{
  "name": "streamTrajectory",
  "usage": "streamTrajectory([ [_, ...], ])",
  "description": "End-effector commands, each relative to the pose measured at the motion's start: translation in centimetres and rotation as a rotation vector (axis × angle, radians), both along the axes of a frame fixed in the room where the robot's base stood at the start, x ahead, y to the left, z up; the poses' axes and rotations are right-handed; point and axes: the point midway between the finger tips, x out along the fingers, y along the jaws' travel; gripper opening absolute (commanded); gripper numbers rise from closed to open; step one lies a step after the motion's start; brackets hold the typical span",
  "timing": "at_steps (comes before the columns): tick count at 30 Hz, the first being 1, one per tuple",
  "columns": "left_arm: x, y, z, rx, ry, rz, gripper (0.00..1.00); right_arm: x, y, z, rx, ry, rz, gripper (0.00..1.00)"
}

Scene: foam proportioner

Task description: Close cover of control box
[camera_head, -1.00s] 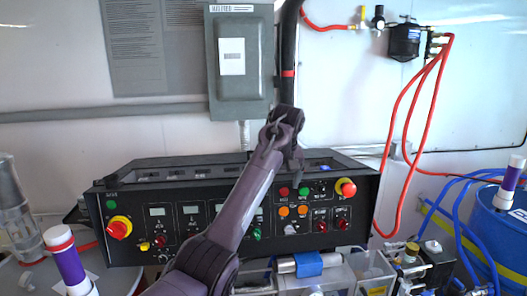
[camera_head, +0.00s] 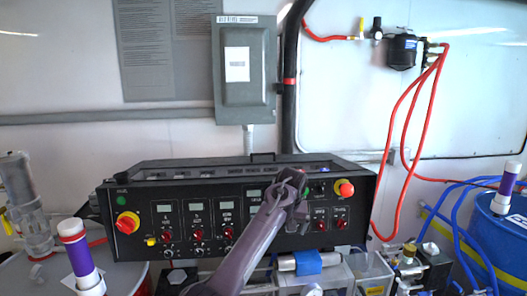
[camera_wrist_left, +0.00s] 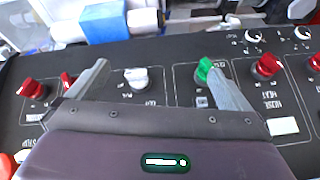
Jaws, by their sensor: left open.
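The black control box (camera_head: 180,208) is a wide console with knobs, meters and buttons on its sloping front. Its top (camera_head: 210,172) shows as a narrow dark strip with a small handle (camera_head: 262,157) at the back edge. I cannot tell whether that top is a cover standing open or shut. My left gripper (camera_head: 297,182) is in front of the console's right half and hides some controls. In the left wrist view its two fingers (camera_wrist_left: 158,72) are spread and empty over the panel, with a white knob (camera_wrist_left: 137,78) between them and a green knob (camera_wrist_left: 205,70) beside one finger.
A grey electrical box (camera_head: 246,75) with its door shut hangs on the wall above. A blue-wrapped cylinder (camera_head: 308,262) lies below the console. A blue drum (camera_head: 505,235) with hoses stands right. Red hoses (camera_head: 408,110) hang at the right.

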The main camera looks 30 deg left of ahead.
Motion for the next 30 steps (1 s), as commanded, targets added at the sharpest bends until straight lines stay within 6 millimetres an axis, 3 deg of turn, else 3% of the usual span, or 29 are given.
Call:
streamTrajectory([
  [6,-0.3,-0.2,-4.6,0.008,0.019,-0.034,1.00,-1.1,-0.2,-0.5,-0.002,0.014,0.000,0.50],
  [21,-1.9,-0.8,-14.3,0.020,0.050,-0.108,1.00,-0.4,0.1,-1.3,0.001,0.005,-0.002,0.50],
  [30,-2.8,-1.1,-18.1,0.024,0.060,-0.139,1.00,-0.5,0.5,-1.6,0.005,0.006,-0.003,0.50],
])
